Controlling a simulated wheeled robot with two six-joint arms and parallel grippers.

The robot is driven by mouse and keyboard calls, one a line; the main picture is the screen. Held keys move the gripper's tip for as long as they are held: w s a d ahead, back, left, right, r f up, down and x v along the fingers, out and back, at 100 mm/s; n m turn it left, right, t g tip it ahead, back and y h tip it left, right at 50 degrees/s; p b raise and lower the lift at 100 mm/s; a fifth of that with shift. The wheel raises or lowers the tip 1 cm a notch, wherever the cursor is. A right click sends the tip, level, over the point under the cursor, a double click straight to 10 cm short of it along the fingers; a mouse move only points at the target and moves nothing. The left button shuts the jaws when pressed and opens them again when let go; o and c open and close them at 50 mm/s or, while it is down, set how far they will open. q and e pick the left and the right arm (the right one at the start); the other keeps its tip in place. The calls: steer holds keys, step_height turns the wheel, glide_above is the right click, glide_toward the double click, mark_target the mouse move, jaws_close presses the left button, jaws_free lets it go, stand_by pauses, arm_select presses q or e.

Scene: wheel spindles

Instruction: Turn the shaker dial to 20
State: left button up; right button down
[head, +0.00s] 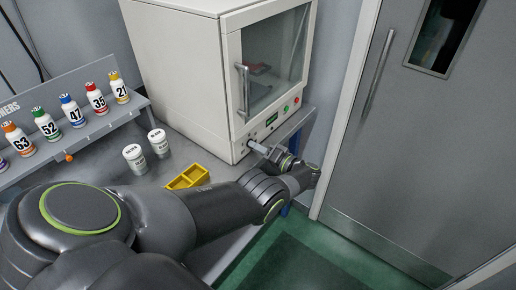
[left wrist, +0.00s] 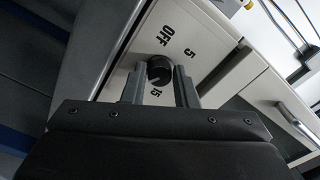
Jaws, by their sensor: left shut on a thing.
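The shaker (head: 180,60) is a large white cabinet with a glass door. In the left wrist view its pale panel (left wrist: 207,65) shows the labels OFF, 5 and 15. The round black dial (left wrist: 160,70) sits between the two fingers of my left gripper (left wrist: 159,84), which is shut on it. I cannot tell which label the dial points to, and no 20 shows. In the head view my left gripper (head: 257,147) is at the low front of the shaker and hides the dial. My right gripper is in neither view.
A rack (head: 95,127) of numbered bottles stands on the bench at left. Two white jars (head: 135,158) and a yellow tray (head: 187,178) are on the bench near my left arm. A grey door (head: 420,150) is at right, with green floor (head: 290,262) before it.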

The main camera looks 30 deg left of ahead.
arm_select(q)
steer(key=shift+s+f, duration=0.1)
steer(key=shift+f, duration=0.05)
steer(key=o, duration=1)
steer(key=d+b, duration=0.1)
steer(key=d, duration=0.4)
steer(key=s+d+b, duration=0.1)
steer(key=d+b, duration=0.1)
steer(key=d, duration=0.4)
steer(key=d+b, duration=0.1)
steer(key=d, duration=0.5)
steer(key=shift+s+d, duration=0.15)
steer(key=shift+d, duration=0.05)
